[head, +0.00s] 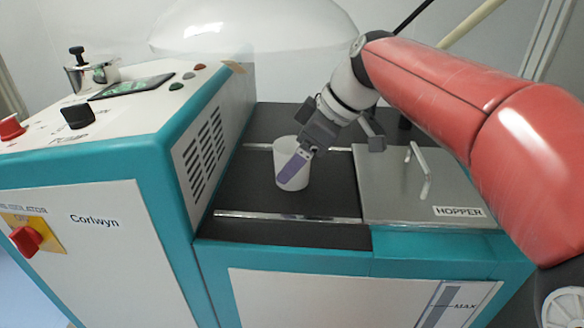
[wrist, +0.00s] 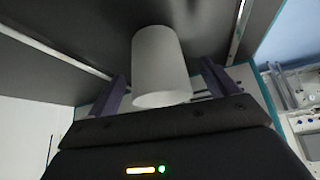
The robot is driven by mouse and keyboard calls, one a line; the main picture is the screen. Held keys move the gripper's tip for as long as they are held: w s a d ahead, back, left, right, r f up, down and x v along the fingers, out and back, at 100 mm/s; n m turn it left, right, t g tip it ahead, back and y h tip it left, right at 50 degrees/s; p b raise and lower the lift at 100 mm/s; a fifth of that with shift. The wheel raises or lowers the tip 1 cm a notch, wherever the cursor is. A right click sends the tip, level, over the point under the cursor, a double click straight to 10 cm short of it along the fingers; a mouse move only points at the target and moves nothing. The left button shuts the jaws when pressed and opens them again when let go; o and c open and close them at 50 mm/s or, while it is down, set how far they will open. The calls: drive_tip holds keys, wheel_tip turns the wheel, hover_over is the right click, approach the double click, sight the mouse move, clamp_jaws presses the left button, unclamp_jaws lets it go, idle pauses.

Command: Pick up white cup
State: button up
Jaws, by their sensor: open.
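The white cup (head: 316,178) stands on the dark top of the machine, between two metal strips. My gripper (head: 298,168) reaches down at a slant from the upper right. One purple finger shows in front of the cup in the head view; the other is hidden. In the wrist view the cup (wrist: 160,62) lies between the two purple fingers of my open gripper (wrist: 164,80), with a visible gap on each side. The jaws are not closed on it.
The teal and white control cabinet (head: 190,135), with a vented side, rises left of the cup. A metal hopper lid (head: 390,190) with a raised handle (head: 418,170) lies to the right. A clear dome (head: 250,28) is behind. The dark surface (head: 240,190) around the cup is clear.

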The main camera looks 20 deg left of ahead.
drive_tip(key=shift+x, duration=1.05)
drive_tip(key=shift+c, duration=0.3)
drive_tip(key=c, duration=1)
drive_tip(key=shift+d+r, duration=0.1)
